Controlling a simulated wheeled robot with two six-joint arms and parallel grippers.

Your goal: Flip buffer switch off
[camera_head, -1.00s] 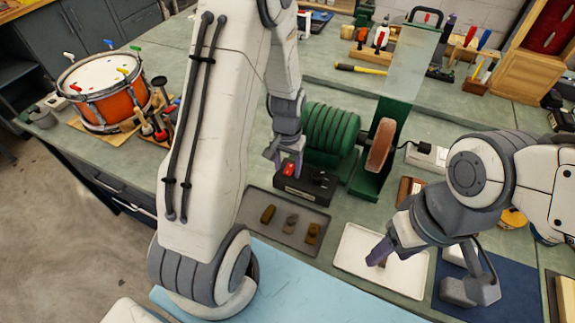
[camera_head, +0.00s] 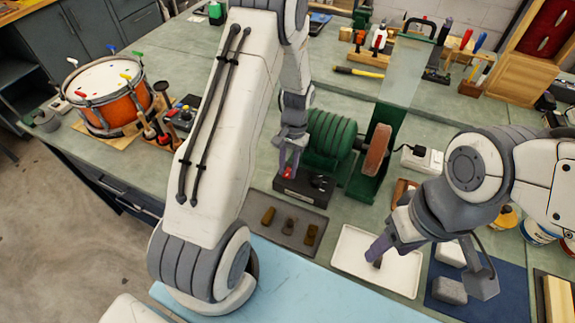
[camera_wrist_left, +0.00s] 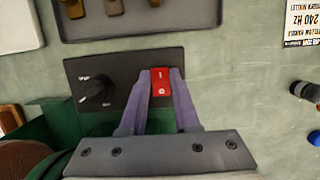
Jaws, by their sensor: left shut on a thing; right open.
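The buffer's black switch box (camera_head: 312,187) sits on the bench in front of the green buffer motor (camera_head: 333,140). In the left wrist view the box (camera_wrist_left: 120,75) carries a black knob (camera_wrist_left: 95,88) and a red rocker switch (camera_wrist_left: 161,82). My left gripper (camera_head: 288,168) is down at the box, with its two purple fingers (camera_wrist_left: 160,78) on either side of the red switch, shut on it. My right gripper (camera_head: 378,250) is open over the white tray (camera_head: 349,262); its second finger is hard to make out.
A grey tray (camera_head: 263,231) with several small brown blocks lies in front of the box. The buffing wheel (camera_head: 377,148) stands right of the motor. A blue mat (camera_head: 510,304) with grey blocks lies at the right. An orange drum (camera_head: 118,110) stands at the left.

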